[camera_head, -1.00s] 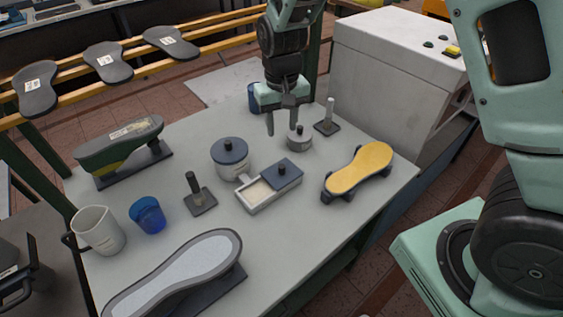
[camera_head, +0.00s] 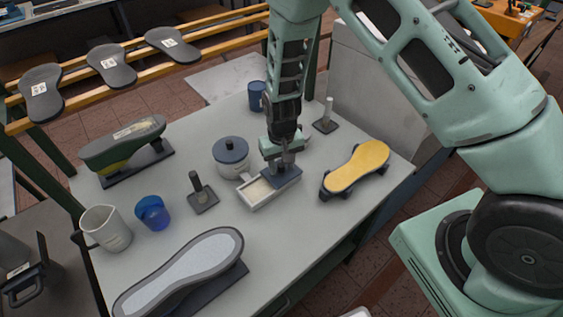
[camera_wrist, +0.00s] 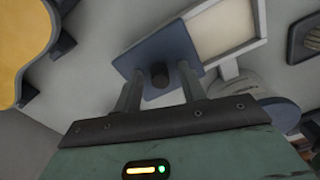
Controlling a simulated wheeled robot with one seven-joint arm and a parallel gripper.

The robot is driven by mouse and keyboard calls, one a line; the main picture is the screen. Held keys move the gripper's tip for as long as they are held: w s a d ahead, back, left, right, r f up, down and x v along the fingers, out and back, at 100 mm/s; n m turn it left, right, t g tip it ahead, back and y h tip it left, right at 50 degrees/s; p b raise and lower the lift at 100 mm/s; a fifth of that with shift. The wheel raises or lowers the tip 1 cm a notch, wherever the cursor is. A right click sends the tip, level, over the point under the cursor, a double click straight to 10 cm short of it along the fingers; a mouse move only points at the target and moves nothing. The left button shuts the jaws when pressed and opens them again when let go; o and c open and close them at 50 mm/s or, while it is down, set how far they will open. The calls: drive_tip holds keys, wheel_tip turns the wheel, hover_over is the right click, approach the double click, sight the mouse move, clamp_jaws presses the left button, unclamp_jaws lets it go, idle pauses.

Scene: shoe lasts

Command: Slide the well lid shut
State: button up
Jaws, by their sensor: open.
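The well (camera_head: 252,206) is a pale rectangular box on the table, and it also shows in the wrist view (camera_wrist: 262,22). Its dark blue lid (camera_head: 291,180) covers the right part and leaves the cream hollow on the left uncovered. In the wrist view the lid (camera_wrist: 178,48) has a dark round knob (camera_wrist: 159,76). My gripper (camera_head: 283,166) is over the lid, pointing down. In the wrist view its open fingers (camera_wrist: 160,72) stand on either side of the knob, with gaps visible. The knob is hidden by the gripper in the head view.
A lidded round pot (camera_head: 231,165) stands close behind the well. A dark stand with a post (camera_head: 202,198) is to its left, and a yellow-topped shoe form (camera_head: 357,167) to its right. A grey-soled form (camera_head: 185,268) lies in front. Blue (camera_head: 153,213) and white (camera_head: 107,230) cups stand left.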

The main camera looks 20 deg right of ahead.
clamp_jaws()
drive_tip(key=s+a, duration=0.1)
drive_tip(key=a, duration=0.4)
drive_tip(key=s+a, duration=0.1)
drive_tip(key=a, duration=0.2)
drive_tip(key=shift+s+a, duration=0.3)
drive_tip(key=shift+s, duration=0.05)
unclamp_jaws()
drive_tip(key=shift+a, duration=0.1)
wheel_tip(320, 180, up, 18)
drive_tip(key=b, duration=0.4)
drive_tip(key=shift+f, duration=0.25)
drive_tip(key=shift+s, duration=0.1)
